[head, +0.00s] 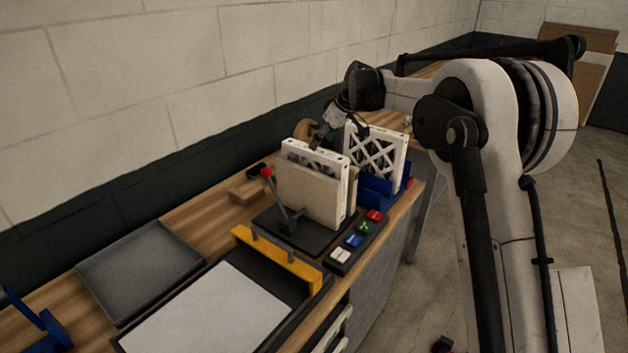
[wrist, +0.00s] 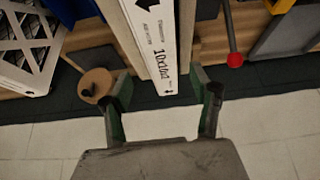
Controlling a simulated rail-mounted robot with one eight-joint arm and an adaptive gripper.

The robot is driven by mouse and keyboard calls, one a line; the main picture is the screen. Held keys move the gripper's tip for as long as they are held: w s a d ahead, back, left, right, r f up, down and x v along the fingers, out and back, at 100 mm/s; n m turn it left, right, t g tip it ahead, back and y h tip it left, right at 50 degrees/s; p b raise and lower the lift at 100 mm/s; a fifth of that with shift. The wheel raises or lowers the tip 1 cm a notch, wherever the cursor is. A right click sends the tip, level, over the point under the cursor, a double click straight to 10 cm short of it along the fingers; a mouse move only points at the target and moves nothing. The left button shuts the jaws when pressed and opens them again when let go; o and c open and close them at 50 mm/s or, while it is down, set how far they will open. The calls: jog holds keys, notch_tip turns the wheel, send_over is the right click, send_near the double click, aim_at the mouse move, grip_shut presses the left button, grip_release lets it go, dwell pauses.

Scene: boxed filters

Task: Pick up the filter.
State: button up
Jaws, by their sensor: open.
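A white-framed filter (head: 318,157) stands upright in an open beige box (head: 308,194) on the dark machine base. The wrist view shows the filter's white edge (wrist: 155,42), printed "10x10x1", between two beige box walls. A second white lattice filter (head: 376,150) stands in a blue holder (head: 384,188); it also shows at the left of the wrist view (wrist: 26,50). My gripper (wrist: 161,86) is open and empty, its fingers on either side of the boxed filter's end, with no visible contact. In the head view my gripper (head: 333,118) is partly hidden behind the filters.
A red-knobbed lever (head: 267,173) and several coloured buttons (head: 362,230) are beside the box. A yellow bar (head: 277,259), a white sheet (head: 215,312) and a grey tray (head: 147,268) lie nearer. The block wall (head: 130,90) runs close behind the bench.

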aim_at(314, 153)
jog(key=shift+p+x, duration=0.95)
jog(key=shift+x, duration=2.15)
jog(key=shift+a, duration=0.15)
jog(key=shift+f+b, duration=0.35)
jog(key=shift+b, duration=0.05)
grip_shut()
